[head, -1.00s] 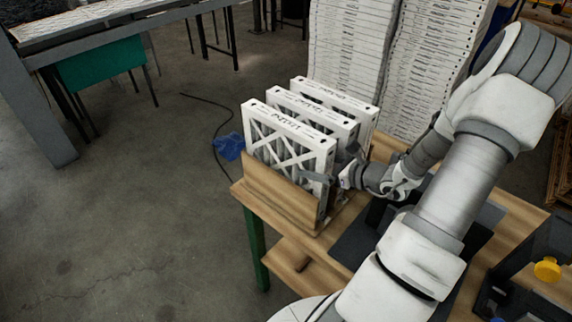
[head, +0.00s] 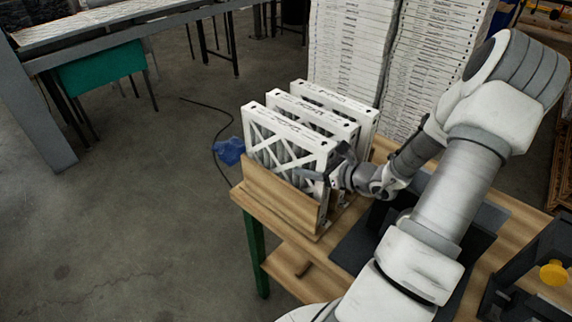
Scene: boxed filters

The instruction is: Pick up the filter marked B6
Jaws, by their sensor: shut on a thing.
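Three white-framed filters stand upright side by side in a wooden holder (head: 279,201) on the table. The front filter (head: 289,130) shows its crossed white braces and grey pleats. The middle filter (head: 312,112) and the back filter (head: 335,97) are mostly hidden behind it. The marks on their top edges are too small to read, so I cannot tell which is B6. My gripper (head: 329,168) is at the right end of the front filter, shut on that filter's right edge. The fingertips are small and partly hidden.
Tall stacks of white filters (head: 347,50) stand behind the table. The wooden table (head: 507,232) has a dark mat (head: 357,246) under my arm. A yellow knob (head: 553,272) sits at the lower right. A blue crumpled thing (head: 230,151) lies on the floor. Floor at left is open.

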